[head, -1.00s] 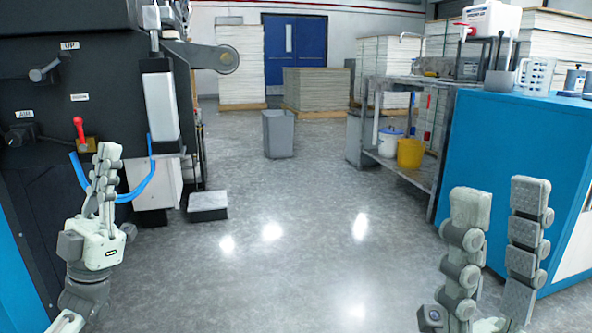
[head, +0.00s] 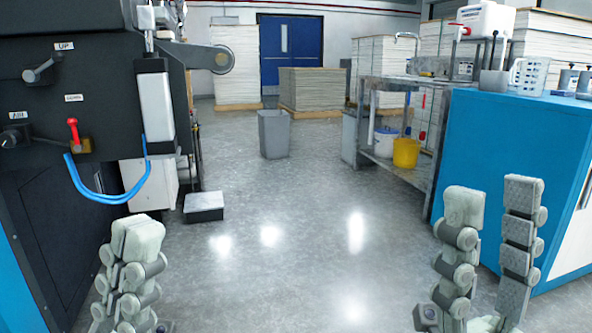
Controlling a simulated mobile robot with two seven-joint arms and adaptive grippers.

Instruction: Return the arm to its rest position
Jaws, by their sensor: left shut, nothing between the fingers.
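My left gripper (head: 137,236) is at the lower left in the head view, its pale fingertips pointing up. Its fingers are together with nothing between them. It appears in front of the black machine's lower part and the floor. My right gripper (head: 493,205) is at the lower right, with its two fingers upright and a clear gap between them. It is empty, in front of the blue cabinet.
A blue cabinet (head: 510,150) and a metal bench (head: 400,170) stand right. A grey bin (head: 273,135) is farther back. The middle floor is clear.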

